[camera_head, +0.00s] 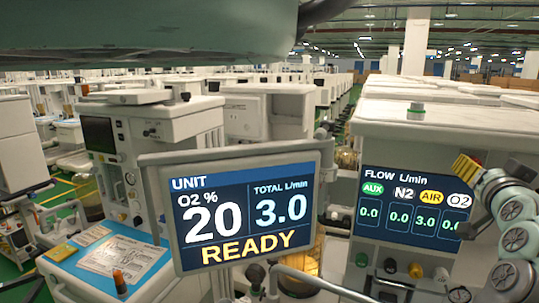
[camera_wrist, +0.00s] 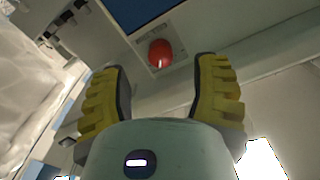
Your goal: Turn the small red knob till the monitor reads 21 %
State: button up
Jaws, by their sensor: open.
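The small red knob (camera_wrist: 160,53) sits on a pale square plate on the cart's panel in the wrist view. My open gripper (camera_wrist: 160,68) has its yellow ribbed fingers on either side, with the knob ahead between the tips; contact is not visible. In the head view, a yellow finger of my gripper shows at the right, before the cart; I cannot make out the red knob there. The monitor (camera_head: 245,205) reads O2 20 %, total 3.0 L/min and READY.
A flow screen (camera_head: 412,207) shows AUX 0.0, N2 0.0, AIR 3.0; the O2 figure is partly hidden by my arm. Several dark and coloured knobs line the cart below it. A blue worktop (camera_head: 70,265) with papers lies left. Other carts crowd behind.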

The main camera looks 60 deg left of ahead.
jog(key=shift+v, duration=1.65)
jog(key=shift+d, duration=0.1)
